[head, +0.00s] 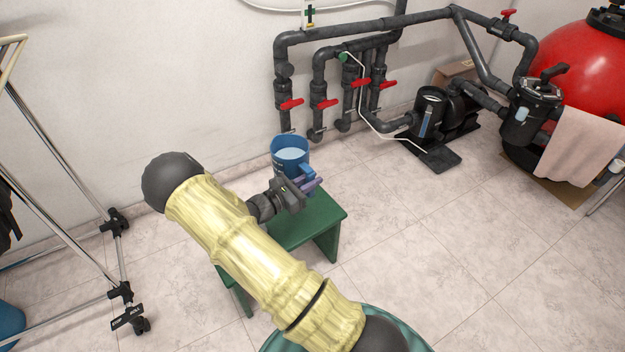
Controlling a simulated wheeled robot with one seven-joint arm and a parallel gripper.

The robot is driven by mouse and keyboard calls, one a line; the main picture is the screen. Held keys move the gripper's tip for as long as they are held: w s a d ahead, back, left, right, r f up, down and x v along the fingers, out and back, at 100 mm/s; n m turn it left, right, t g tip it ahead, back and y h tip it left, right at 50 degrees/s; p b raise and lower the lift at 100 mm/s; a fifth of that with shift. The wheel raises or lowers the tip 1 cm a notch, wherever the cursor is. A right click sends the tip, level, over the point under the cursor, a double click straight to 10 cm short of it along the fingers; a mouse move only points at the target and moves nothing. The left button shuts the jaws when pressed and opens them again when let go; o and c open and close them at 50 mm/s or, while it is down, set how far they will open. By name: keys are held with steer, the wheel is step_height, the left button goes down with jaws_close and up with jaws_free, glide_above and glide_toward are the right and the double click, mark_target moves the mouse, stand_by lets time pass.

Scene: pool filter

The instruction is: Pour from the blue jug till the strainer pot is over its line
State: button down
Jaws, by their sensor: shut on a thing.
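The blue jug (289,160) is upright above the far end of the green stool, with pale water showing inside its open top. My gripper (312,184) is shut on the jug's handle at its right side. I cannot tell whether the jug's base rests on the stool, as my gripper and the stool edge hide it. The strainer pot (427,112) is the black, open-topped pot at the front of the pump, to the right and farther back. A bluish upright strip shows on its side. Its line and its water level are too small to tell.
The green stool (325,214) stands below the jug. Grey pipes with red valve handles (325,104) run along the wall between jug and pot. A thin white hose (362,95) hangs there. A red tank (585,65) with a pink towel (578,145) is at right. Floor before the pump is clear.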

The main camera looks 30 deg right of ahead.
steer(key=a+r+n+t+y+p, duration=0.5)
steer(key=r+p, duration=1)
steer(key=p, duration=0.3)
steer(key=a+r+n+t+y+p, duration=0.5)
steer(key=r+y+p, duration=0.2)
steer(key=r+p, duration=0.9)
steer(key=a+r+n+t+y+p, duration=0.5)
steer(key=r+p, duration=1)
steer(key=p, duration=0.5)
steer(key=shift+w+a+r+n+y, duration=0.3)
steer(key=shift+w+n+y, duration=0.1)
steer(key=shift+n, duration=0.2)
steer(key=shift+d, duration=0.15)
